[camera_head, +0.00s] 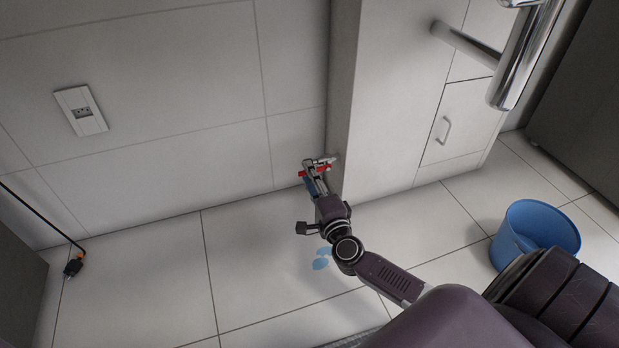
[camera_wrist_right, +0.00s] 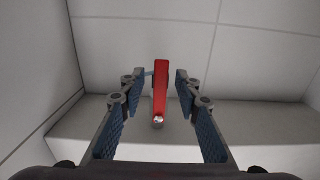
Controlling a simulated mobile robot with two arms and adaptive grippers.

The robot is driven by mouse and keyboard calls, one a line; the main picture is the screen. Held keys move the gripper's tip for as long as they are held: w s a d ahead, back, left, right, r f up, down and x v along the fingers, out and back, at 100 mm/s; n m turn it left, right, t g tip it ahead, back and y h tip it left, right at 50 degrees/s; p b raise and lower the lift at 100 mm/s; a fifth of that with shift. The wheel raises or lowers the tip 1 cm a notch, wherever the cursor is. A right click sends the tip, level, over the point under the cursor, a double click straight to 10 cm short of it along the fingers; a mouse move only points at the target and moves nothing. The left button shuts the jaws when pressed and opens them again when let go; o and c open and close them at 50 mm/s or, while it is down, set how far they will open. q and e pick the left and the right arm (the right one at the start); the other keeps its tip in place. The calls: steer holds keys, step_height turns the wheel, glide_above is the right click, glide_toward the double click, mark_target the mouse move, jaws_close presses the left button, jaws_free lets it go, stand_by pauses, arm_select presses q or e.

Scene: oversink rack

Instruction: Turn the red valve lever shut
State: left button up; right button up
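The red valve lever (camera_wrist_right: 160,88) shows in the right wrist view, long and narrow, with a small metal end at its lower tip. It lies between the two fingers of my right gripper (camera_wrist_right: 160,100), with a gap on each side. That gripper is open around it. In the head view, the red lever (camera_head: 321,169) is partly hidden by my right gripper (camera_head: 313,183), beside a metal fitting (camera_head: 318,161) low at the side of the white cabinet. My left gripper is not in view.
The white cabinet (camera_head: 395,100) stands just right of the lever, and a tiled wall (camera_head: 180,90) lies behind. A blue bucket (camera_head: 530,230) stands on the floor at the right. A bluish puddle (camera_head: 320,264) lies on the floor. A cable with a plug (camera_head: 74,266) is at the left.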

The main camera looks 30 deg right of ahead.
steer(key=shift+c, duration=0.4)
jaws_close()
